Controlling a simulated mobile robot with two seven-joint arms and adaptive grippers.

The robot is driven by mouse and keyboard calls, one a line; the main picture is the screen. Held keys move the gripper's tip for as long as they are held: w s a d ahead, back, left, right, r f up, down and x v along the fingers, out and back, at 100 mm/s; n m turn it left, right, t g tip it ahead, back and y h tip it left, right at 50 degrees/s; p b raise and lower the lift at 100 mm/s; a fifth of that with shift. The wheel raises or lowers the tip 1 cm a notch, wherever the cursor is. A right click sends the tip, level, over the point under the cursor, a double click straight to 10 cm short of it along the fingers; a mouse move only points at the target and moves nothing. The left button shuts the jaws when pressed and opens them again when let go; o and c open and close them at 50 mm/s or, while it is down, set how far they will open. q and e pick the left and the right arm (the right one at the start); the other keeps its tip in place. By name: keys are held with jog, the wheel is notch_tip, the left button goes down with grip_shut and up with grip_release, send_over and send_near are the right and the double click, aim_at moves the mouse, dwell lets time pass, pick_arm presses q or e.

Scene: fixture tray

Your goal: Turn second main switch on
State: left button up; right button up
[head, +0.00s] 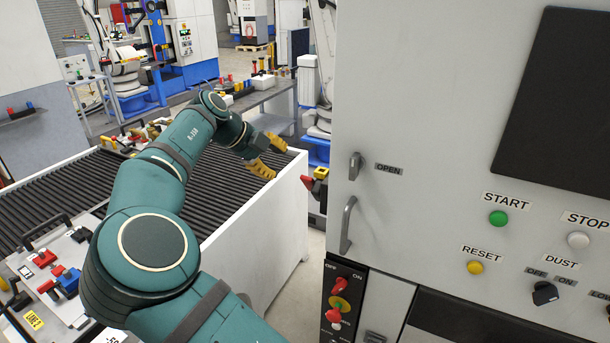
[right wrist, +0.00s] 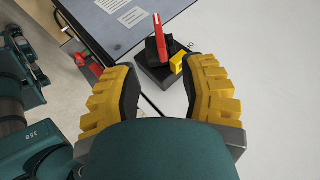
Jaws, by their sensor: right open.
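A switch with a red lever (right wrist: 158,36) on a black base (right wrist: 155,74) and a small yellow part shows ahead of my right gripper in the right wrist view. In the head view, a red and yellow switch (head: 318,179) sticks out from the cabinet's left side. My right gripper (head: 275,157) is to the left of it, apart from it. In the right wrist view the gripper (right wrist: 162,75) is open, its yellow fingers spread with nothing between them. The lever's exact setting cannot be told. My left gripper is not in view.
The grey cabinet (head: 430,120) fills the right, with handles and labelled buttons. A lower black panel (head: 343,298) carries a red knob marked OFF and ON. A white-walled roller conveyor (head: 255,225) stands left, with a tray (head: 22,290) of parts.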

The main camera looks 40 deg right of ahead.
aim_at(302, 181)
jog(key=x, duration=1.3)
jog(key=shift+s+d+f, duration=0.1)
jog(key=shift+f, duration=0.15)
grip_shut()
